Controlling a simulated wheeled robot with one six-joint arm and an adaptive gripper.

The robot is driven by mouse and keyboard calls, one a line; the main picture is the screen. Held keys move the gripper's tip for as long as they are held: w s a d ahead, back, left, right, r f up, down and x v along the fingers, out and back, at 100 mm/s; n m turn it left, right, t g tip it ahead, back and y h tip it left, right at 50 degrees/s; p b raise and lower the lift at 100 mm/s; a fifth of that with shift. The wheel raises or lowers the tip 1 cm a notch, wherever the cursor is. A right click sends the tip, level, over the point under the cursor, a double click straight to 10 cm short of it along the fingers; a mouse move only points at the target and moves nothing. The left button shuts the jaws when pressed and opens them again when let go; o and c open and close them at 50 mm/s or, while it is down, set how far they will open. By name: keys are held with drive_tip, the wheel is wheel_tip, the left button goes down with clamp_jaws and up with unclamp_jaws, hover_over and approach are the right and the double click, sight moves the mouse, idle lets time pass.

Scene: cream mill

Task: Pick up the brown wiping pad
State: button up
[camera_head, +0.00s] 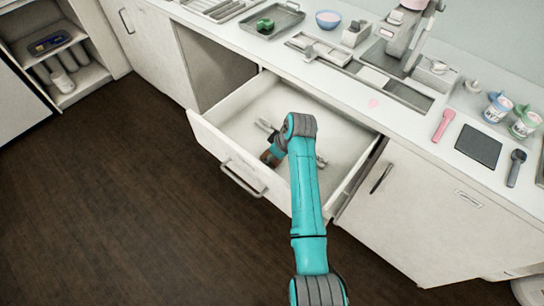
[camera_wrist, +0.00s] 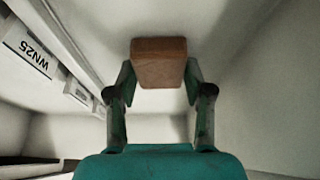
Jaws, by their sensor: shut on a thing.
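The brown wiping pad (camera_wrist: 160,62) is a small block between the two fingers of my gripper (camera_wrist: 160,82) in the wrist view. Both fingertips press on its sides, so my gripper is shut on it. In the head view the pad (camera_head: 267,157) shows only in part, beside my wrist, within the outline of the open drawer (camera_head: 240,112). My arm hides most of my gripper there. I cannot tell whether the pad touches the drawer floor.
The drawer's front panel and handle (camera_head: 243,178) stand out over the dark floor. The counter above holds a green item on a tray (camera_head: 285,27), a blue bowl (camera_head: 328,19), a machine (camera_head: 405,35), a dark square mat (camera_head: 478,147) and cups (camera_head: 525,122). Open floor lies at left.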

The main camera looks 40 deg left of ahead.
wheel_tip(320, 180, up, 18)
idle(0.6)
drive_tip(key=shift+c, duration=0.3)
